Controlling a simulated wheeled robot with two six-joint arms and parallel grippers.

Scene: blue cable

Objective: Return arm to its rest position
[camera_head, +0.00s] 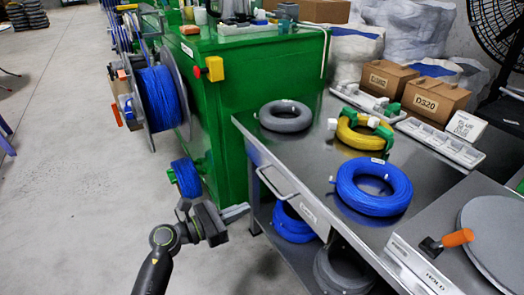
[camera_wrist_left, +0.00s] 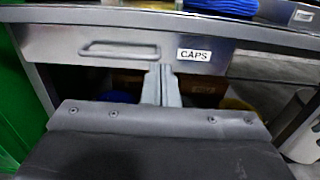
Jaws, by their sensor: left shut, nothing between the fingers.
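My left gripper (camera_head: 240,212) is low in front of the steel table (camera_head: 322,155), beside the green machine (camera_head: 236,110). My left arm (camera_head: 160,262) comes in from the bottom of the head view. In the left wrist view the two fingers (camera_wrist_left: 165,85) are together with nothing between them. They point toward the front of the table, below a drawer labelled CAPS (camera_wrist_left: 120,48). A blue cable coil (camera_head: 373,187) lies flat on the table, away from the gripper; part of a blue coil also shows at the top of the wrist view (camera_wrist_left: 222,7). My right gripper is not in view.
A grey coil (camera_head: 286,116) and a yellow coil (camera_head: 350,135) lie on the table. The shelf below holds a blue coil (camera_head: 291,226). A large blue spool (camera_head: 160,98) and a small one (camera_head: 186,178) are near the gripper. The floor (camera_head: 60,170) at left is mostly clear.

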